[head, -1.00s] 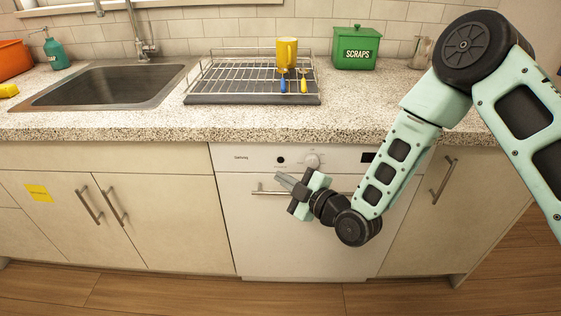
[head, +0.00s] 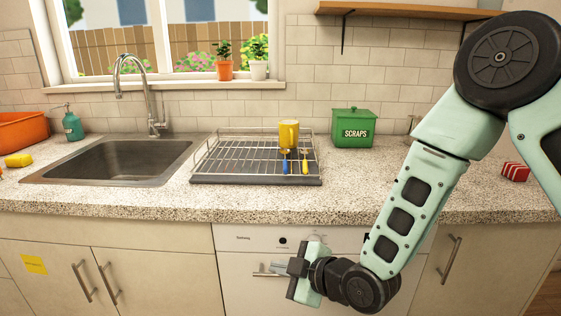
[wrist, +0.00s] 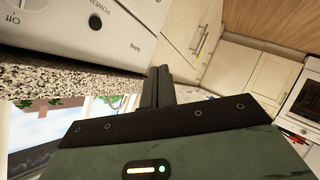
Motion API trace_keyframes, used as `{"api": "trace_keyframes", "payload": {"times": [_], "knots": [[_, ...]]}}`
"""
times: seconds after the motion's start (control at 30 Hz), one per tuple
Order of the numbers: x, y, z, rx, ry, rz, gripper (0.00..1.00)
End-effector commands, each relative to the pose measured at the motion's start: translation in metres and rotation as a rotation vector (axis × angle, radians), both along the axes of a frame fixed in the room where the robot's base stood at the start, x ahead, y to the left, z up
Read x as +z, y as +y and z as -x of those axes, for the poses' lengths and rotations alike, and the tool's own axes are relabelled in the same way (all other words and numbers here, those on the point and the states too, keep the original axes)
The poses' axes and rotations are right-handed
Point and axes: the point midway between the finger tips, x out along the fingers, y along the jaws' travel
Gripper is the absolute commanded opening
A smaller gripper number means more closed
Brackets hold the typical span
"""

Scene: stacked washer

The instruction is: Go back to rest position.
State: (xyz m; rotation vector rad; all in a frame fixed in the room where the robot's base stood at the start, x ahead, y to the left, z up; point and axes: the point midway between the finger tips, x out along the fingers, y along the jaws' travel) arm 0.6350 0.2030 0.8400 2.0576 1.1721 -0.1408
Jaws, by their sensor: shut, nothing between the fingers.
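My gripper (head: 272,268) is in front of the white dishwasher (head: 240,290), below the counter edge, pointing left in the head view. In the wrist view its two fingers (wrist: 157,86) lie together, shut and empty. The dishwasher door is closed, and part of its handle is hidden behind my gripper. My arm is bent, coming down from the upper right.
On the speckled counter (head: 120,203) stand a dish rack (head: 225,165) with a yellow mug (head: 288,134) and two utensils, a green scraps bin (head: 353,128), a soap bottle (head: 72,125) and a yellow sponge (head: 18,160). A sink (head: 120,160) is at left. Cabinets flank the dishwasher.

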Motion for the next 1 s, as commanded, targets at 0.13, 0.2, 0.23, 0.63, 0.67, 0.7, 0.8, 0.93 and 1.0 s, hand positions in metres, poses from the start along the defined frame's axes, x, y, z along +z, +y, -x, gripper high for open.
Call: {"api": "trace_keyframes", "payload": {"times": [0.13, 0.2, 0.23, 0.63, 0.67, 0.7, 0.8, 0.93, 1.0], "knots": [[0.042, -0.012, 0.032, -0.053, 0.236, 0.109, 0.0], [0.057, -0.022, 0.052, -0.104, 0.351, 0.16, 0.0], [0.064, -0.028, 0.061, -0.13, 0.4, 0.182, 0.0], [0.16, -0.116, 0.203, -0.602, 0.938, 0.401, 0.0], [0.165, -0.121, 0.211, -0.631, 0.963, 0.41, 0.0], [0.17, -0.127, 0.221, -0.664, 0.992, 0.422, 0.0], [0.179, -0.136, 0.238, -0.723, 1.04, 0.441, 0.0], [0.181, -0.141, 0.246, -0.75, 1.063, 0.452, 0.0], [0.181, -0.141, 0.246, -0.752, 1.065, 0.452, 0.0]]}}
